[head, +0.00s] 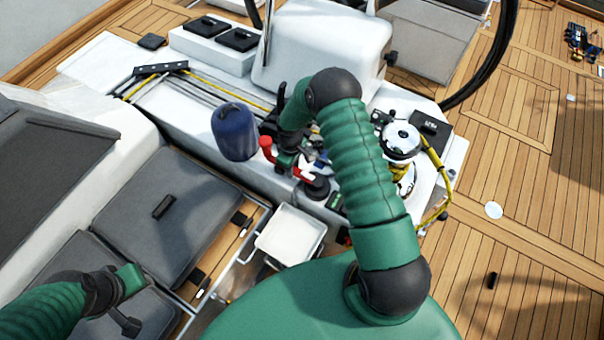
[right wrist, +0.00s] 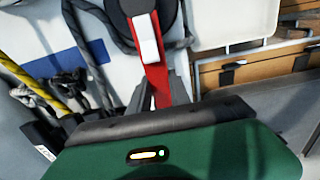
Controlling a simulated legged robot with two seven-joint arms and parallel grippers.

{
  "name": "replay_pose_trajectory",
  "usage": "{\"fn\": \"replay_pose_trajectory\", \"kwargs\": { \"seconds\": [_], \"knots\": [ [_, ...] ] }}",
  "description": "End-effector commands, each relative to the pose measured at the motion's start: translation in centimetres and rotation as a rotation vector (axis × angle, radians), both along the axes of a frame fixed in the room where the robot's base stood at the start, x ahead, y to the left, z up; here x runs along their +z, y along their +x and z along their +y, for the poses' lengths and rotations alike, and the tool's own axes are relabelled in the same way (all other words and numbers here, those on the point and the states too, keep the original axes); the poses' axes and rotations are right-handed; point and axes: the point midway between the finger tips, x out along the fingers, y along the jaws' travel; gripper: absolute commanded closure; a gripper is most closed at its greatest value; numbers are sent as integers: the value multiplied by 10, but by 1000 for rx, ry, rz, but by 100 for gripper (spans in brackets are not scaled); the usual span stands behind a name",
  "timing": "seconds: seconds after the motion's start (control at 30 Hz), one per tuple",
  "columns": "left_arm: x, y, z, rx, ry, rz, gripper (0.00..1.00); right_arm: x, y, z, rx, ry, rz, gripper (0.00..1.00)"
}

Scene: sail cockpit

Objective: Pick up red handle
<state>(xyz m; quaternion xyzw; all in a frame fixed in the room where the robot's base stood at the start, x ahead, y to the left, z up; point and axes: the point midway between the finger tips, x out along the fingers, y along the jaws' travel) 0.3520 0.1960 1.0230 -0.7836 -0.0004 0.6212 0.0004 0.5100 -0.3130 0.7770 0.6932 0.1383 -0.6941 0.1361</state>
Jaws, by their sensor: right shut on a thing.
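The red handle (head: 266,146) shows in the head view near the middle of the white cockpit console, partly hidden by my right gripper (head: 285,161). It also shows in the right wrist view (right wrist: 156,82) as a red bar with a white patch, running from a round black part at the top down between my fingers. My right gripper, also in the right wrist view (right wrist: 162,97), is shut on the handle.
A chrome winch (head: 400,140) with yellow rope (head: 436,165) is to the right. A white tray (head: 290,235) lies below. A black steering wheel rim (head: 490,62) curves at the upper right.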

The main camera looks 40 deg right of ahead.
Motion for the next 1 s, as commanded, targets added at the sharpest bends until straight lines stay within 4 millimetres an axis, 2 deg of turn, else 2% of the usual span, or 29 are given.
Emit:
{"fn": "replay_pose_trajectory", "kwargs": {
  "seconds": [0.8, 1.0],
  "knots": [
    [34, 0, 0, 0, 0, 0, 64, 47, 1, -1, 2, -3, -4, 100],
    [37, 0, 0, 0, 0, 0, 64, 51, 1, -1, 2, -2, -3, 100]
  ]
}}
